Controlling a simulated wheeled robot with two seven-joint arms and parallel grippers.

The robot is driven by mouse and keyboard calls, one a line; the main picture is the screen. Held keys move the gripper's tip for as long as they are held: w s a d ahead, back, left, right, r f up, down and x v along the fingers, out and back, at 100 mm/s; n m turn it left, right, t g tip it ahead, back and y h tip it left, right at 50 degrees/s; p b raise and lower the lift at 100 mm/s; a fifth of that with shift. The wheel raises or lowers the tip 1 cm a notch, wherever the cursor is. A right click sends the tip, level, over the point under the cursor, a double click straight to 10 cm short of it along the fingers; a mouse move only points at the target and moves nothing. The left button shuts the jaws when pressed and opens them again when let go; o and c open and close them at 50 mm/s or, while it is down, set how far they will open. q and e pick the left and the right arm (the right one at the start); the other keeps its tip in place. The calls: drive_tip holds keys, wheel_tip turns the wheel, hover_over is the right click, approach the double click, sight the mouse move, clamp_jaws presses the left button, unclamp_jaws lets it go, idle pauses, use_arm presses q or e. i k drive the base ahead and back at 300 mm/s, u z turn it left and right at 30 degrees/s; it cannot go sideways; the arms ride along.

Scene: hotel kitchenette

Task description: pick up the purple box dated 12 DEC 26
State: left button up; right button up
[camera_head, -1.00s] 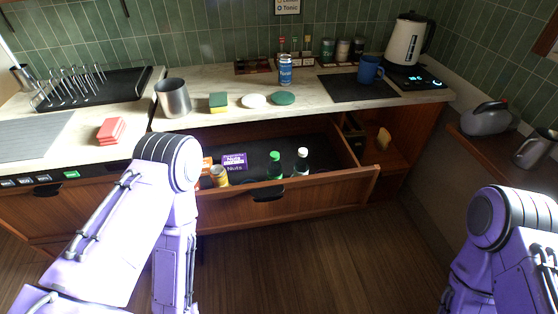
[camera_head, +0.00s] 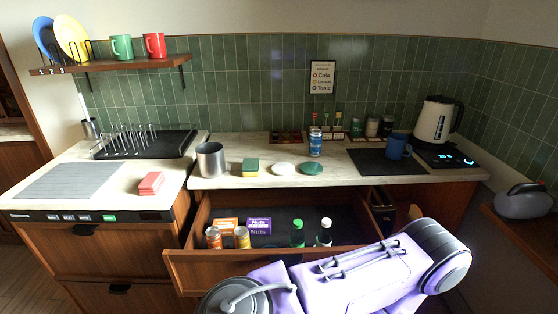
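The purple box (camera_head: 259,225) labelled "Nuts" stands in the open drawer (camera_head: 215,272), near the back left. Its date is too small to read. An orange box (camera_head: 228,223) stands just left of it. Two cans (camera_head: 213,238) (camera_head: 242,237) stand in front of the boxes. A green-capped bottle (camera_head: 298,234) and a white-capped bottle (camera_head: 323,234) stand to the right. One of my purple arms crosses the bottom, in front of the drawer's right part. Neither gripper is in view, and nothing shows either one touching the box.
The counter above the drawer holds a metal cup (camera_head: 210,160), a sponge (camera_head: 250,168), a blue-labelled can (camera_head: 315,143), a blue mug (camera_head: 397,146) and a kettle (camera_head: 434,119). A dish rack (camera_head: 140,142) and red block (camera_head: 151,183) are at left. The counter edge overhangs the drawer's back.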

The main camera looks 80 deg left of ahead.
sight(256, 226)
drive_tip(key=k, duration=0.9)
drive_tip(key=u, duration=1.75)
